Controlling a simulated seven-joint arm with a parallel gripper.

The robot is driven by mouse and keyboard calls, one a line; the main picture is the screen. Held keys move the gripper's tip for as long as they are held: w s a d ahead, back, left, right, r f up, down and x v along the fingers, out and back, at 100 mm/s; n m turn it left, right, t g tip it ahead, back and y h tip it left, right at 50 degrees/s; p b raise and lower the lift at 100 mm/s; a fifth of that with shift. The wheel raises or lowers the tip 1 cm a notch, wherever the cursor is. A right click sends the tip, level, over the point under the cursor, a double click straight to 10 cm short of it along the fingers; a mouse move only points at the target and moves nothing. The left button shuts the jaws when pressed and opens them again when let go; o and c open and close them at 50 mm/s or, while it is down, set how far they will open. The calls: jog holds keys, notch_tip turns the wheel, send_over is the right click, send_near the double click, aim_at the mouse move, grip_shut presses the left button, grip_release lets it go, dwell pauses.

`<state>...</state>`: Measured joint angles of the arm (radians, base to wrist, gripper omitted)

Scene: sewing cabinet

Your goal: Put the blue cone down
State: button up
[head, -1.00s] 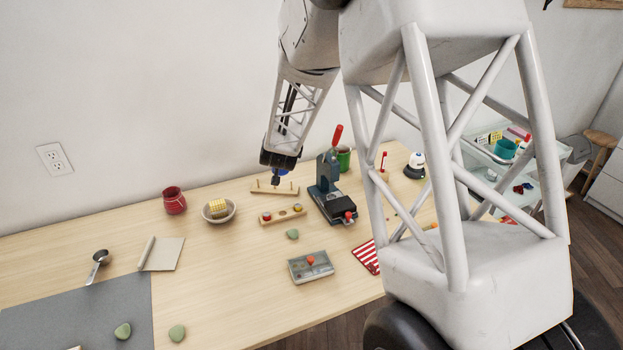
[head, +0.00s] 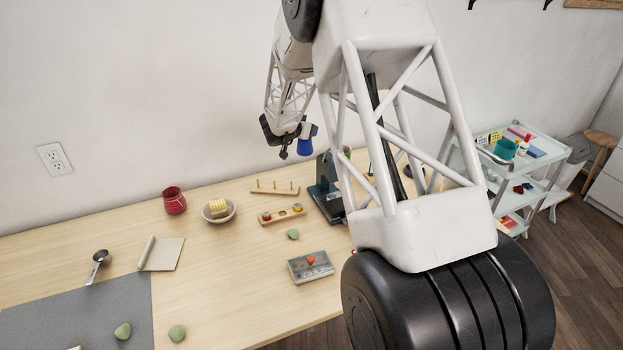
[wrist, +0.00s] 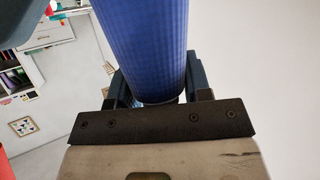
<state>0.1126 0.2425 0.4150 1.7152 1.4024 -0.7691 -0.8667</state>
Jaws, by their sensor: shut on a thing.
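The blue cone (head: 306,141) is held at my gripper (head: 296,137), in the air above the back of the table, in front of the wall. In the wrist view the cone (wrist: 147,40) fills the upper middle, between the fingers of my gripper (wrist: 158,85). My gripper is shut on it. The cone is clear of the table. Its upper end is cut off by the edge of the wrist view.
A wooden peg rack (head: 274,188), a bowl with a yellow block (head: 219,211), a red jar (head: 174,201) and a green-blue press (head: 327,185) stand on the table below. A grey box with a red knob (head: 311,266) is nearer. A trolley (head: 535,165) stands right.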

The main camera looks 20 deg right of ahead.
jog(key=w+d+f+m+g+h, duration=0.2)
jog(key=w+d+f+m+g, duration=0.1)
jog(key=d+f+m+g, duration=0.1)
jog(key=shift+d+m+g, duration=0.2)
jog(key=shift+m+g, duration=0.2)
jog(key=shift+g, duration=0.1)
jog(key=shift+f, duration=0.1)
notch_tip(320, 180, down, 6)
dwell(0.5)
jog(key=shift+f, duration=0.1)
jog(key=shift+f, duration=1.85)
jog(key=shift+f, duration=0.15)
